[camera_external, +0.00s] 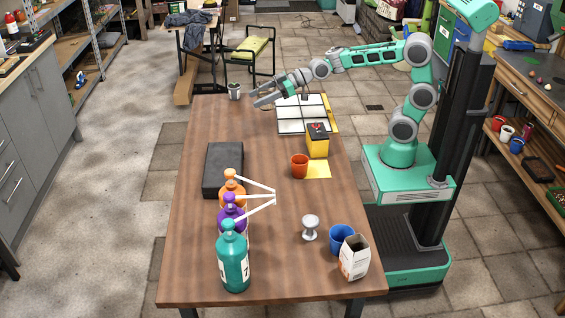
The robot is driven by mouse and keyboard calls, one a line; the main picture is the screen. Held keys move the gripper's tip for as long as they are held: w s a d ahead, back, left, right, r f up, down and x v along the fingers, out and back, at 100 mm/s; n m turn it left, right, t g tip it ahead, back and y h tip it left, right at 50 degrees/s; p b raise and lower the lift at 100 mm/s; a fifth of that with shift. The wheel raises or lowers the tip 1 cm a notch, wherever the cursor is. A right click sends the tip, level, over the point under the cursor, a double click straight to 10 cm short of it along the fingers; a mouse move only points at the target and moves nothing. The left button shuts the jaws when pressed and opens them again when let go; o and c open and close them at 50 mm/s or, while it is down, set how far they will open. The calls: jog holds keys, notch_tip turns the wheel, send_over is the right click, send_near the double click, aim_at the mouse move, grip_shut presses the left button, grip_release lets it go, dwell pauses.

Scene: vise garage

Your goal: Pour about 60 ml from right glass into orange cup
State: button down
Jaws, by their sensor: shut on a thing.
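The orange cup (299,166) stands upright on the wooden table, right of the middle, at the edge of a yellow sheet. A small pale grey glass (234,91) with a dark inside is at the table's far end and looks upright. My gripper (256,98) reaches left over the far end, with its fingers at the glass, and is shut on it. The finger contact is too small to make out, and I cannot tell whether the glass is lifted. A silver goblet (310,227) stands at the near right. Liquid levels cannot be seen.
A yellow-black box (317,141) stands behind the orange cup, near a white panelled board (303,115). A black case (223,170) and several pump bottles (233,257) line the left. A blue cup (340,238) and carton (354,257) are near right. The table's middle is clear.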

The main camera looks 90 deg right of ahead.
aim_at(258, 88)
notch_tip(258, 88, up, 4)
jog(key=shift+f, duration=0.2)
jog(key=shift+a+r, duration=0.15)
jog(key=shift+a, duration=0.05)
jog(key=s+a+f+b, duration=0.2)
jog(key=a, duration=1.9)
jog(key=s+a+r+b, duration=0.1)
jog(key=s+a+b, duration=0.1)
jog(key=s+a, duration=1.1)
jog(key=f, duration=1)
jog(key=s+d+f, duration=0.1)
jog(key=f, duration=0.4)
jog(key=shift+d+f, duration=0.1)
jog(key=shift+f, duration=0.2)
jog(key=shift+r, duration=0.1)
